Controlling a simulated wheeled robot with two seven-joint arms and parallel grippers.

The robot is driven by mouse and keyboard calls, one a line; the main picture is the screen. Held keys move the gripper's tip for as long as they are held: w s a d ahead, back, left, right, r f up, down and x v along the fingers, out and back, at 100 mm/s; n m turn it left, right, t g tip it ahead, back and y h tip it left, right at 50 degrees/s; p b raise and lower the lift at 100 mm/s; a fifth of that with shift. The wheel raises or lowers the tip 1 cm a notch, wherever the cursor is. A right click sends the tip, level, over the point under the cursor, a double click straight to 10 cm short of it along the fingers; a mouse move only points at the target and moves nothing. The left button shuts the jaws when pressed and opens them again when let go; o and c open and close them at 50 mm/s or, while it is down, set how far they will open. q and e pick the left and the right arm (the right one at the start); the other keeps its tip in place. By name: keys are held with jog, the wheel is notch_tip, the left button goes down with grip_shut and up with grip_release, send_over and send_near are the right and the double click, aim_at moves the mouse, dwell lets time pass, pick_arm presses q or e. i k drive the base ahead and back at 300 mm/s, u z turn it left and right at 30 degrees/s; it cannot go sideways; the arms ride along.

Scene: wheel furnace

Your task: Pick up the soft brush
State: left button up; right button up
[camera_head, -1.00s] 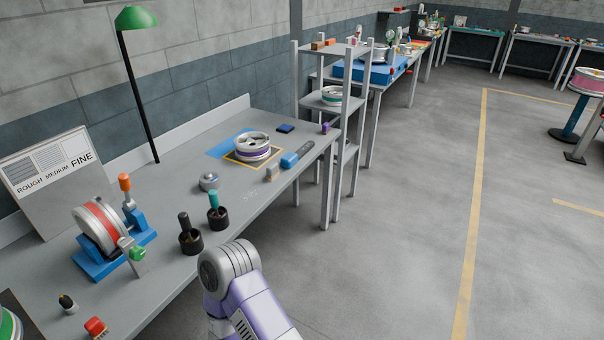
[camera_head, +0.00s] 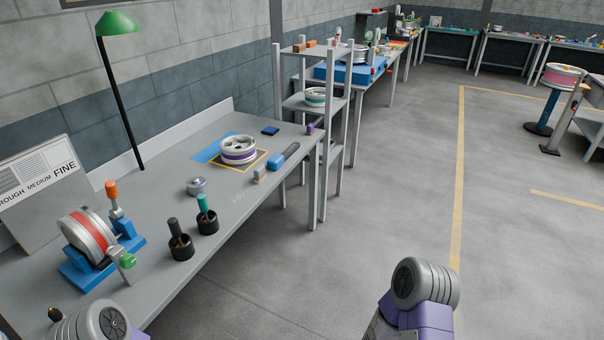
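Two brush-like tools stand upright in black cups on the grey workbench (camera_head: 215,255). One has a dark handle (camera_head: 174,228) and the other a teal handle (camera_head: 203,203). Their lower ends are hidden inside the cups. I cannot tell which of these is the soft brush. Parts of my arms show at the bottom left and bottom right, apart from these tools. Neither gripper shows in the picture.
A blue stand with a red-banded wheel (camera_head: 88,236) is at the bench's left. A silver-and-purple wheel (camera_head: 238,150) lies on a yellow-edged square. A green lamp (camera_head: 117,23) stands behind. Grey shelves (camera_head: 278,90) stand past the bench end. The floor to the right is open.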

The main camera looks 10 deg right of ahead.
aim_at(259, 172)
jog(key=z, duration=1)
jog(key=i, duration=1.4)
